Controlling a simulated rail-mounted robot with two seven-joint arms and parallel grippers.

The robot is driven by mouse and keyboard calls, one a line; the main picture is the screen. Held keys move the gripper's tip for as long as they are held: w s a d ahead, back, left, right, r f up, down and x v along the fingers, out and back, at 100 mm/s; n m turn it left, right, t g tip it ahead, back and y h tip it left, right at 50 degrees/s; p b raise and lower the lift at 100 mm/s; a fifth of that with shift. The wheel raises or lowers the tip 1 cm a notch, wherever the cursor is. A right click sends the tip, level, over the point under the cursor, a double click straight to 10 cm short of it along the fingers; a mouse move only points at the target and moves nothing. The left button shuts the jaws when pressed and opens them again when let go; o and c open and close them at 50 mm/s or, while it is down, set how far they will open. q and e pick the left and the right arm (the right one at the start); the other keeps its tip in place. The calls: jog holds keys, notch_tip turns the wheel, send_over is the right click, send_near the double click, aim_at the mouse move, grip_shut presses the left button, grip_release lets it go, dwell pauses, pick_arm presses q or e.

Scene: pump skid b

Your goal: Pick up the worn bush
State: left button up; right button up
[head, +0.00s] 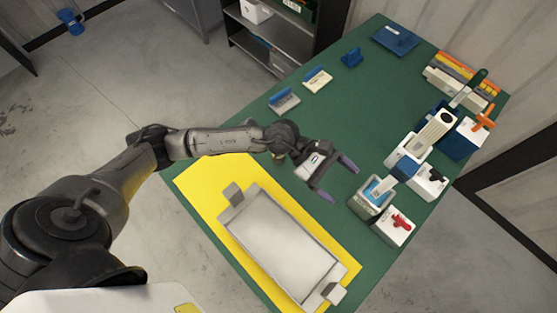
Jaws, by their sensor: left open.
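My left gripper (339,180) is open and empty. It hangs above the green table, between the metal tray and the pump parts to the right. A pale block (433,132) with a dark round opening at its far end is part of the pump assembly on the right side of the table. I cannot make out the worn bush for certain; it may be at that dark opening, but it is too small to tell. My right gripper is not in view.
A metal tray (278,240) lies on a yellow mat (204,178). Blocks with a red handle (401,222) and an orange handle (484,117) stand at the right. Small labelled holders (317,80) line the far left edge. The green table (350,110) is clear in its middle.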

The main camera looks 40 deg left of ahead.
pick_arm(q)
jog(key=w+a+f+m+g+y+b, duration=0.1)
jog(key=w+a+f+m+y+b, duration=0.15)
jog(key=a+f+m+y, duration=0.5)
jog(key=w+a+f+y+b, duration=0.2)
jog(key=a+f+y, duration=0.1)
jog(key=a, duration=0.5)
jog(key=w+a+f+y+b, duration=0.1)
jog(key=a+f+y+b, duration=0.25)
jog(key=a, duration=0.35)
jog(key=shift+g+y, duration=0.3)
jog(key=shift+y, duration=0.1)
jog(key=f, duration=0.5)
jog(key=a+f, duration=0.1)
jog(key=f, duration=0.1)
jog(key=shift+w+f, duration=0.1)
jog(key=shift+f, duration=1.1)
jog(key=shift+w+f, duration=0.1)
jog(key=shift+f, duration=2.15)
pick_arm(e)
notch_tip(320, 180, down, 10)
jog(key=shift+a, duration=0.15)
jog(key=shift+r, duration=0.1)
pick_arm(q)
jog(key=shift+c, duration=1.4)
jog(key=c, duration=0.7)
